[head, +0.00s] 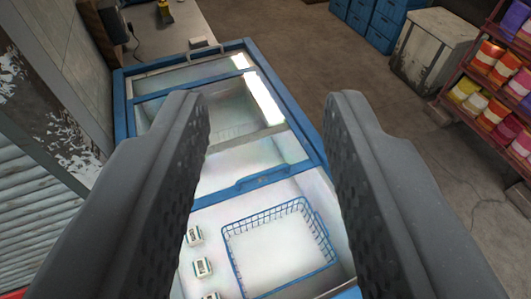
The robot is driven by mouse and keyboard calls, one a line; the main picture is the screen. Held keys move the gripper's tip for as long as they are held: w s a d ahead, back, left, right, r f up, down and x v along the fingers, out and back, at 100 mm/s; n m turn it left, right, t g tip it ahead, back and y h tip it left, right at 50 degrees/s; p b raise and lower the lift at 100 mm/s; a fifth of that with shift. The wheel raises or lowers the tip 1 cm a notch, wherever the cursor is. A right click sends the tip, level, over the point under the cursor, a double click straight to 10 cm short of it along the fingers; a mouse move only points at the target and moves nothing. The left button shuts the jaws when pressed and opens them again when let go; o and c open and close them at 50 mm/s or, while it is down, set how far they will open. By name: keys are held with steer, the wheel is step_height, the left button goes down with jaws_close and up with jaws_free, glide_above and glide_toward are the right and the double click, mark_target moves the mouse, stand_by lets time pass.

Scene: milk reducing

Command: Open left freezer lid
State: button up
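A chest freezer (309,140) with a blue frame stands below and ahead of my gripper. Glass lids in blue frames cover its far part. One lid's blue edge with a handle (264,179) crosses the middle of the freezer. Another handle (207,49) shows at the far end. The near part is uncovered and shows a white interior. Which lid is the left one I cannot tell. My gripper (270,110) is open and empty, its two dark fingers wide apart above the freezer, apparently not touching it. The fingers hide parts of the freezer's sides.
Inside the near part are a blue wire basket (326,232) and several small white cartons (203,267). A wall stands close on the left. At the right are a shelf (482,128) with colourful buckets and a white chest (432,48). Blue crates (380,22) stand behind. Floor right of the freezer is clear.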

steer(key=shift+r, duration=0.1)
steer(key=shift+w, duration=0.1)
steer(key=m+g+p, duration=0.4)
steer(key=m+g, duration=0.9)
glide_above(263, 172)
steer(key=s+d, duration=0.1)
steer(key=s, duration=0.2)
steer(key=s+f+x, duration=0.1)
steer(key=s+x, duration=0.2)
steer(key=x, duration=1.1)
steer(key=s+x, duration=0.3)
steer(key=x, duration=1.1)
steer(key=s+f+x, duration=0.1)
steer(key=s+x, duration=0.2)
steer(key=x, duration=1)
steer(key=shift+y, duration=0.4)
steer(key=x, duration=0.6)
steer(key=b+x, duration=0.1)
steer(key=x, duration=0.6)
steer(key=shift+w+f, duration=0.25)
steer(key=shift+w, duration=0.05)
